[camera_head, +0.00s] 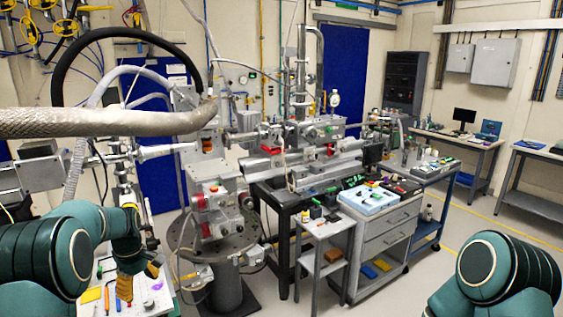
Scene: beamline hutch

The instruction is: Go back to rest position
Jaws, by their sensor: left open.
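My left arm comes in from the lower left, its teal links bent downward. My left gripper (138,280) hangs with its yellow-orange fingers pointing down over a pale work surface (150,303) at the lower left. It is open and I see nothing between its fingers. Part of my right arm shows at the lower right, as rounded teal links. My right gripper is outside the picture.
Small tools, including an orange one (107,298), lie near my left gripper. The beamline apparatus (222,205) stands close by in the middle, with a thick braided hose (100,122) across the left. A grey drawer cabinet (385,245) stands right of centre. Floor at right is clear.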

